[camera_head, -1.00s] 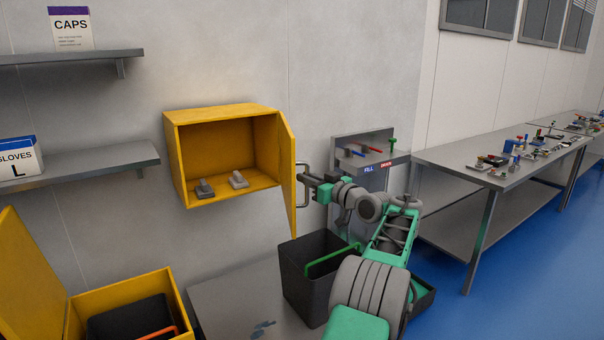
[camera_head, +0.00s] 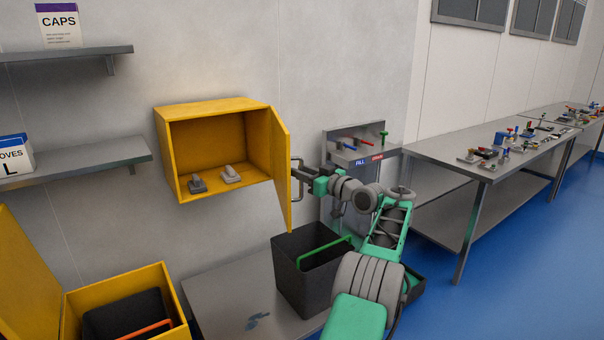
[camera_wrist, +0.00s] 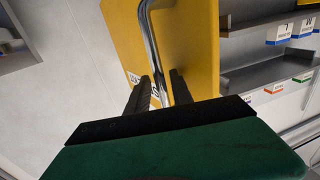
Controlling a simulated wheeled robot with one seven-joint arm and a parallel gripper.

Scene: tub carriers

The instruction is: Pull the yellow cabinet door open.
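The yellow cabinet (camera_head: 215,106) is fixed to the wall, with its front open. Its yellow door (camera_head: 281,165) is hinged on the right and stands swung well out from the cabinet. The door's metal bar handle (camera_head: 295,181) is on its outer face. My gripper (camera_head: 303,172) is at this handle, to the right of the door. In the wrist view the two dark fingers of my gripper (camera_wrist: 160,84) are close together on either side of the handle bar (camera_wrist: 147,28), shut on it.
Two grey pieces (camera_head: 230,174) lie inside the cabinet. A dark tub (camera_head: 304,283) with a green handle stands below the door. An open yellow box (camera_head: 178,300) is at lower left. Wall shelves (camera_head: 90,159) are at left, and a long workbench (camera_head: 450,150) at right.

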